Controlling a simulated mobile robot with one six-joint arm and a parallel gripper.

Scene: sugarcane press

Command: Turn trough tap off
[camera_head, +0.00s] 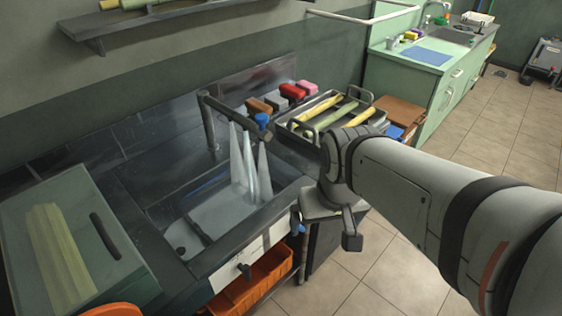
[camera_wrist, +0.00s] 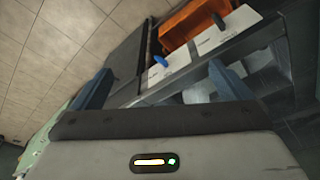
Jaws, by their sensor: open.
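A dark overhead pipe (camera_head: 235,120) with a blue tap handle (camera_head: 262,119) stands over the trough (camera_head: 200,225). Several streams of water (camera_head: 249,165) fall from the pipe into the trough. A dark lever (camera_head: 244,270) and a blue knob (camera_head: 299,229) sit on the trough's front. In the wrist view, the blue knob (camera_wrist: 160,61) and dark lever (camera_wrist: 220,22) show beside white labels. My gripper (camera_wrist: 161,68) is open, with one blue-grey finger on each side and the blue knob in view between them, with no contact visible. In the head view my arm hides most of the gripper.
An orange crate (camera_head: 255,283) sits below the trough front. A tray of cane (camera_head: 328,112) and several coloured blocks (camera_head: 292,90) stand behind. A green box (camera_head: 70,240) is at left. Tiled floor (camera_head: 345,280) is open at front right.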

